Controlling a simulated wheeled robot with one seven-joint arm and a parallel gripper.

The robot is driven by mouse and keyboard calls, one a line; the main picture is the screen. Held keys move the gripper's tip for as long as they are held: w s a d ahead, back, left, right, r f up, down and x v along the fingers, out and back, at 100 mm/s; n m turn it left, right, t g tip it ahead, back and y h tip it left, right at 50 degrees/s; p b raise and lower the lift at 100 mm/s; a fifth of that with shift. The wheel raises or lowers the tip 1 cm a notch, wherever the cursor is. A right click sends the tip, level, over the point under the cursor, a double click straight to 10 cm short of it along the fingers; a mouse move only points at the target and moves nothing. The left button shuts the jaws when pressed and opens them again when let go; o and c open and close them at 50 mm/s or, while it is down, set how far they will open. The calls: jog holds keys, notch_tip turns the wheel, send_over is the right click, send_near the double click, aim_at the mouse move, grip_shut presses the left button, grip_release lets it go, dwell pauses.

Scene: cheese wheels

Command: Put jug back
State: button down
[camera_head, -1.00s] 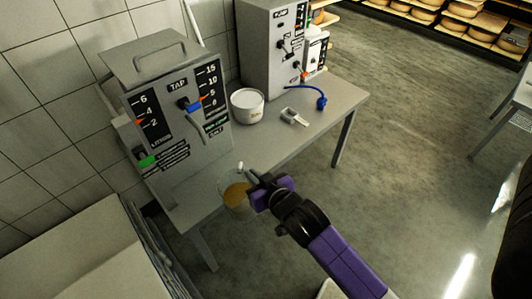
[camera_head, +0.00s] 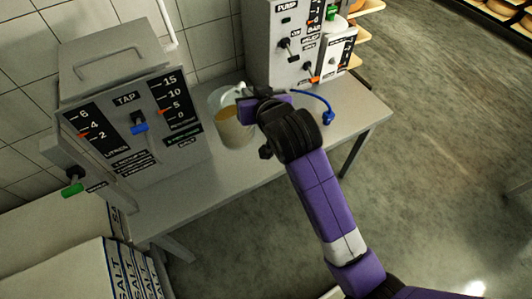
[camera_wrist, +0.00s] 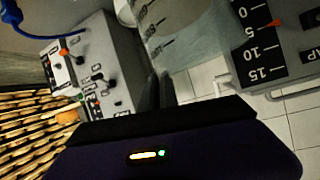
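The clear jug (camera_head: 232,132) holds some yellowish liquid. It is upright over the metal table (camera_head: 205,203), in front of a white tub (camera_head: 219,93); I cannot tell whether its base touches the table. My gripper (camera_head: 252,101) is shut on the jug at its right side, with the exact grip hidden by the gripper itself. In the wrist view the jug (camera_wrist: 185,28) shows large and close, with dark scale marks on its wall, beyond the dark fingers (camera_wrist: 156,88).
The salt tap machine (camera_head: 125,110) stands left on the table. A grey pump machine (camera_head: 290,45) stands at the back right, with a blue hose (camera_head: 318,101) near it. Salt boxes (camera_head: 125,270) are at lower left. Free tabletop lies in front of the jug.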

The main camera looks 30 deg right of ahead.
jog(key=shift+w+d+r+b, duration=0.3)
jog(key=shift+d+r, duration=0.2)
jog(key=shift+d, duration=0.15)
notch_tip(320, 180, down, 20)
jog(key=shift+y, duration=0.3)
jog(key=shift+r, duration=0.1)
jog(key=c, duration=1.6)
grip_release()
jog(key=shift+s+f, duration=0.1)
jog(key=shift+f, duration=0.1)
